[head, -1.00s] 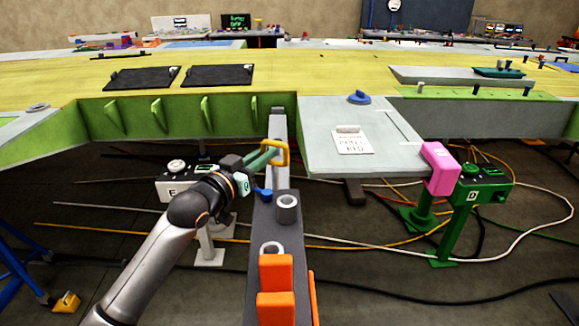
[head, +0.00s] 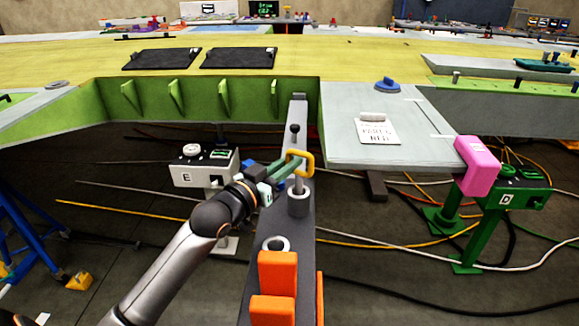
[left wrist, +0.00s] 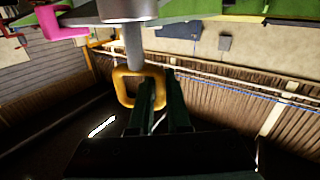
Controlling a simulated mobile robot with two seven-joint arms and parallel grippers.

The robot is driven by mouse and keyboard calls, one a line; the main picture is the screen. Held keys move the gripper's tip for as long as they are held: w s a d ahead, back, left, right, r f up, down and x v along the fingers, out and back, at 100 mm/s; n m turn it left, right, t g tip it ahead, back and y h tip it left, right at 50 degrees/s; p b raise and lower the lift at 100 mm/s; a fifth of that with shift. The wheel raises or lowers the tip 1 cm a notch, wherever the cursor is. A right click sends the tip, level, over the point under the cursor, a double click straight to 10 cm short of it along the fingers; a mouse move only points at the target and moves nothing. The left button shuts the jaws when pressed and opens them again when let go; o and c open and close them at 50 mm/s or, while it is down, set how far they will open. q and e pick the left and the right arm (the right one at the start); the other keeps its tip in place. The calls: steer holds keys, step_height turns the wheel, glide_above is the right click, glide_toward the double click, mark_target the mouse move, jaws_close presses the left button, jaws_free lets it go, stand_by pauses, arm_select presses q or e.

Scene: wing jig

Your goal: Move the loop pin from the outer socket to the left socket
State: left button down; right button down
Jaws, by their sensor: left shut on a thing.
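The loop pin has a yellow loop (head: 309,163) and a grey shaft (head: 298,184). My left gripper (head: 289,166) is shut on the loop, which also shows in the left wrist view (left wrist: 125,98). The shaft points down at a grey ring-shaped socket (head: 298,204) on the dark beam. In the left wrist view the shaft (left wrist: 134,48) meets the socket's face (left wrist: 125,9); I cannot tell whether its tip is inside. A second socket (head: 265,243) sits nearer on the beam, its hole empty. I cannot tell which socket is called outer or left. My right gripper is out of view.
Orange blocks (head: 277,272) stand on the near end of the beam (head: 250,290). A black ball-headed pin (head: 295,129) stands farther along it. A grey panel (head: 350,110) and a pink block (head: 478,165) are at the right. The white E stand (head: 193,172) is behind my left arm.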

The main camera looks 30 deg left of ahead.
arm_select(q)
steer(key=shift+s, duration=0.1)
steer(key=shift+f, duration=0.55)
steer(key=c, duration=0.9)
jaws_free()
steer(key=shift+r, duration=0.7)
steer(key=shift+s+a+p, duration=0.25)
steer(key=shift+s+p, duration=0.05)
steer(key=shift+s, duration=1.65)
steer(key=shift+s+a+p, duration=0.3)
steer(key=shift+s+p, duration=0.05)
steer(key=shift+s, duration=1.65)
steer(key=shift+s+a+p, duration=0.25)
steer(key=shift+s+p, duration=0.05)
steer(key=shift+s, duration=1.65)
